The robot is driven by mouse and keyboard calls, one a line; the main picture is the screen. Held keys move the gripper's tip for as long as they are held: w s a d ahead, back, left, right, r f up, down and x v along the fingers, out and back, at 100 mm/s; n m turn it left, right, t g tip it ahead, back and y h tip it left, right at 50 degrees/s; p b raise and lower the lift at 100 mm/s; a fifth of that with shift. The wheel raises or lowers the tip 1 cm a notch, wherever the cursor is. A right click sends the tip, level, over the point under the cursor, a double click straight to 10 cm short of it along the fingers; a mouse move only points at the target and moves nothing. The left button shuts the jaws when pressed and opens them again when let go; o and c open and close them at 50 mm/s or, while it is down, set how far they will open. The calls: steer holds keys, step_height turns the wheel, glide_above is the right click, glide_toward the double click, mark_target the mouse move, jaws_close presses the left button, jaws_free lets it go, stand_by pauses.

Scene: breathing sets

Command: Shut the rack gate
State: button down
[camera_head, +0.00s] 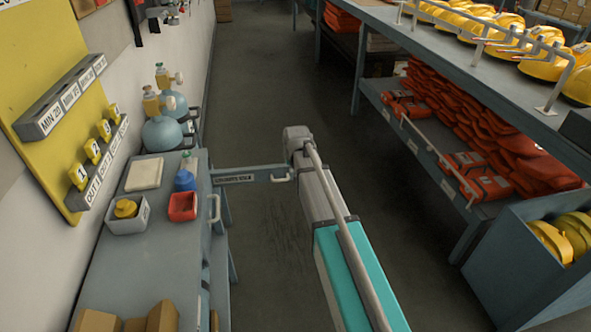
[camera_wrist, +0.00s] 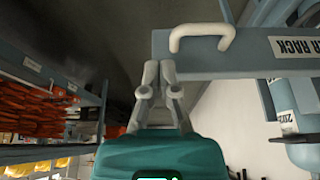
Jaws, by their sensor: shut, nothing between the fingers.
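The rack gate (camera_head: 245,178) is a grey bar with a black-on-white label. In the head view it sticks out to the right from the rack side into the aisle, and its far end passes behind my arm. Its white handle (camera_head: 284,177) is near that end. In the wrist view the gate (camera_wrist: 240,60) crosses the upper right, with the handle (camera_wrist: 203,36) on it. My gripper (camera_wrist: 158,70) is shut and empty, its tips beside the gate's free end. I cannot tell whether they touch.
Blue gas cylinders (camera_head: 162,133) stand behind the gate by the left wall. A grey workbench (camera_head: 145,235) with a red bin (camera_head: 183,206) is at the left. Shelving with orange bags (camera_head: 470,125) and a bin (camera_head: 515,255) line the right. The aisle floor (camera_head: 262,90) is clear.

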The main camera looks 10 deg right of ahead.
steer(key=shift+b+x, duration=1.75)
steer(key=shift+x, duration=0.45)
